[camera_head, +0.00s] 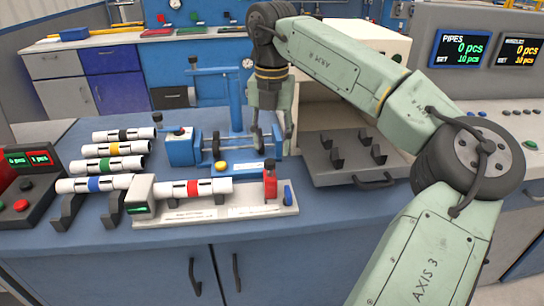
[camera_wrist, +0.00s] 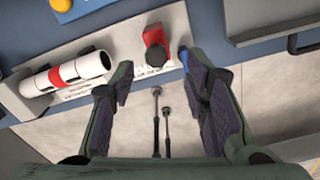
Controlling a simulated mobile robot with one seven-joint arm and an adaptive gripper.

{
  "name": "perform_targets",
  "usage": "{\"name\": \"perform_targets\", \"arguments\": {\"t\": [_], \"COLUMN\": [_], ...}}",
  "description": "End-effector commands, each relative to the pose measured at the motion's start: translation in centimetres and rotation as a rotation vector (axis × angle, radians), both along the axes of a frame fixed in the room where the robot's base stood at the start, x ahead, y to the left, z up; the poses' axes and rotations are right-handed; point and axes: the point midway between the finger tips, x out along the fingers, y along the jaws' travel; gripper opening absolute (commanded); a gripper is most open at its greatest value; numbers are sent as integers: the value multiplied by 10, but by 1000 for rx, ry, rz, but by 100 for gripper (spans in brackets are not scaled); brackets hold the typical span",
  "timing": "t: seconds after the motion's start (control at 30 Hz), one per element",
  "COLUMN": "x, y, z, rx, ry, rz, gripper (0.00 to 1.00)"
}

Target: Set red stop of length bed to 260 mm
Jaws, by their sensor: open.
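The length bed (camera_head: 225,214) is a pale, long base near the front of the blue bench. Its red stop (camera_head: 270,184) stands near the right end, with a dark knob on top; it also shows in the wrist view (camera_wrist: 156,52). A small blue part (camera_head: 288,195) sits just right of the stop. A white pipe with a red band (camera_head: 205,187) lies on the bed, its right end apart from the stop. A grey block with a small green display (camera_head: 141,210), too small to read, is at the left end. My gripper (camera_wrist: 158,80) is open and empty, apart from the stop.
White pipes with coloured bands (camera_head: 115,149) lie on a rack at the left. A blue machine with a tall column (camera_head: 236,100) stands behind the bed. A grey tray with a handle (camera_head: 365,175) is at the right. A push-button box (camera_head: 30,200) is at the far left.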

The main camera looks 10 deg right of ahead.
Motion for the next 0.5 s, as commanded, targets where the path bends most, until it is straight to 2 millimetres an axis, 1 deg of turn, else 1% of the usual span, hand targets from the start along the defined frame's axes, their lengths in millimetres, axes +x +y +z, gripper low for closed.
{"name": "perform_targets", "arguments": {"t": [0.03,0.1,0.2,0.33,0.5], "x": [0,0,0,0,0], "y": [0,0,0,0,-1], "z": [12,25,39,51,54], "rx": [-2,-1,-1,-1,0], "ry": [-3,-3,-2,-1,0], "rz": [-1,-1,-2,0,0], "gripper": [42,42,42,42,42]}}
